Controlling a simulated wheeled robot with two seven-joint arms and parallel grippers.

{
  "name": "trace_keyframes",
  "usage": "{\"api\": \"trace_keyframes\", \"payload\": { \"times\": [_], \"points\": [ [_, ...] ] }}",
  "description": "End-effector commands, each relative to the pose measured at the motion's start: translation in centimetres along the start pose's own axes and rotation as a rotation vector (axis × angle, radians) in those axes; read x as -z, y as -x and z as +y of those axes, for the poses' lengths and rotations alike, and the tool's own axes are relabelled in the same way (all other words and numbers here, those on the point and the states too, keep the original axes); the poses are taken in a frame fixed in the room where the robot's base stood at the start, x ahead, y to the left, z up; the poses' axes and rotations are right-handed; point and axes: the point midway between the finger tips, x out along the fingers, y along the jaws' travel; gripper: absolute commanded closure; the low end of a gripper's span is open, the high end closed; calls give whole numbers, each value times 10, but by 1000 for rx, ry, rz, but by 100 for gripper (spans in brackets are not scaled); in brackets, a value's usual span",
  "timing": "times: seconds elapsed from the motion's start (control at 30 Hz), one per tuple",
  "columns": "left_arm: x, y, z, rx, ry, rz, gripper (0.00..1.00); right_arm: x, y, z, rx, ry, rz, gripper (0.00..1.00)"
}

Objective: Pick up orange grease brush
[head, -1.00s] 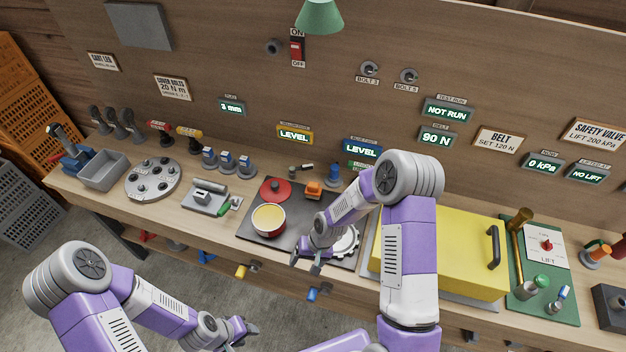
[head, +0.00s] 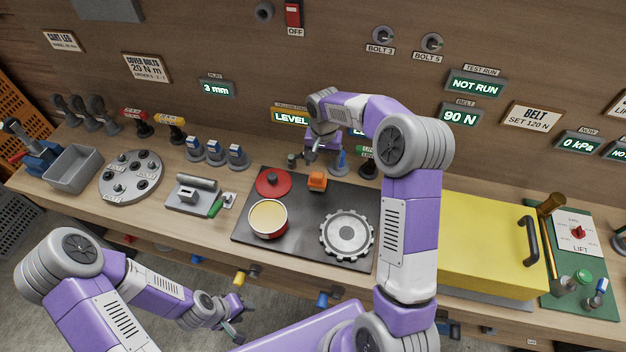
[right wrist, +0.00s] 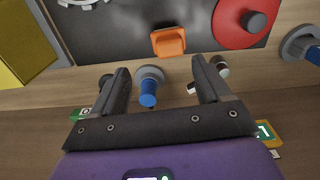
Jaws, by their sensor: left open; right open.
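A small orange piece (head: 317,181) lies on the dark mat, behind and between the yellow-filled pot and the gear; I cannot make out bristles on it. It also shows in the right wrist view (right wrist: 168,42), beyond the fingertips. My right gripper (head: 318,153) is open and empty, above the back of the bench behind the orange piece. In the right wrist view the open jaws (right wrist: 160,70) have a blue-handled tool (right wrist: 148,92) in a round stand between them in the picture; contact is not visible. My left gripper (head: 236,318) is open and empty, low in front of the bench.
The dark mat (head: 300,240) also bears a red lid (head: 273,182), the red pot (head: 268,219) and the gear (head: 347,236). A yellow box (head: 475,240) stands to the right. Several tools in stands line the back, near the panel's signs.

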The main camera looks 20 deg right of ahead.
Motion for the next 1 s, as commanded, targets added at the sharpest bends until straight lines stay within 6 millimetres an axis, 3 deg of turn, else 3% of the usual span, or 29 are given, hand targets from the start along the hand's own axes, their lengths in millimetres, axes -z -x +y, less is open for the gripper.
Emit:
{"api": "trace_keyframes", "payload": {
  "times": [0.1, 0.47, 0.7, 1.0],
  "points": [
    [1, -13, -5, 0, 0, 2, 57, 0, -15, 0, 0, 0, 0, 23],
    [1, -13, -5, 0, 0, 1, 57, -3, -49, -3, -2, 1, -4, 23],
    [2, -13, -5, 0, 0, 2, 57, -6, -84, -8, -1, 0, -3, 23],
    [1, -14, -5, 0, 0, 2, 57, -5, -90, -8, 0, 1, 0, 23]
  ]
}}
